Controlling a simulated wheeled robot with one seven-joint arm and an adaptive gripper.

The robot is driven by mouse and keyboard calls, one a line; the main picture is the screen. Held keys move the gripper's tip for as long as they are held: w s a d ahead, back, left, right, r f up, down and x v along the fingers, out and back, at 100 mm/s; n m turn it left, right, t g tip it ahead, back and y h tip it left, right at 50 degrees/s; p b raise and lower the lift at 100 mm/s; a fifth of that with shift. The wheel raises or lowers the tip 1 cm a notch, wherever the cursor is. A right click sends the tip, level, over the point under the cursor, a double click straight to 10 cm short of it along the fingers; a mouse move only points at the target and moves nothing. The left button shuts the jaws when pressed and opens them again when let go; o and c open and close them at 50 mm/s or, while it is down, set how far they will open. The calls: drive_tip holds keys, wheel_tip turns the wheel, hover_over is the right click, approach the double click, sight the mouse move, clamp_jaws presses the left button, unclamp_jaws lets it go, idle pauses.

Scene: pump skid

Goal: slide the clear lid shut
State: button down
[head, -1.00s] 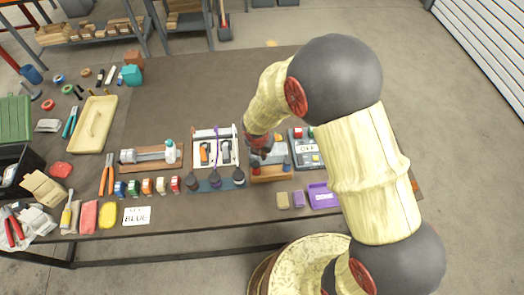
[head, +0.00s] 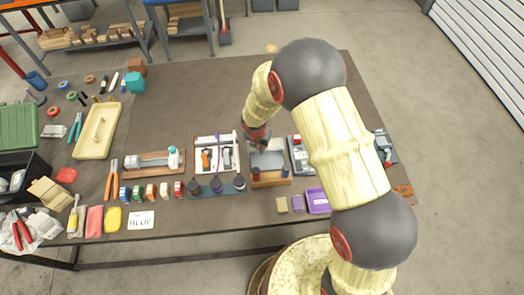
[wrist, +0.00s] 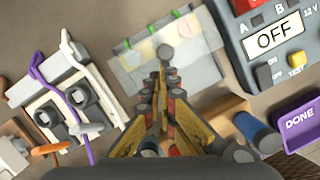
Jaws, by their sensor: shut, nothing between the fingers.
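A clear, see-through lid (wrist: 196,42) lies across a tray-like fixture in the wrist view, with green and yellow parts showing past its far edge. In the head view the lid (head: 267,160) looks like a pale grey panel behind a wooden block (head: 270,180). My gripper (wrist: 164,62) is shut and empty, its fingertips over the lid's near part; whether they touch it I cannot tell. In the head view my gripper (head: 262,147) is at the lid's far edge, partly hidden by my wrist.
A grey panel marked OFF (wrist: 272,40) is close on the right. A purple DONE tray (head: 317,201) lies in front. The table behind is clear.

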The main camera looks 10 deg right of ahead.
drive_tip(key=shift+w+p, duration=0.35)
drive_tip(key=shift+w, duration=0.5)
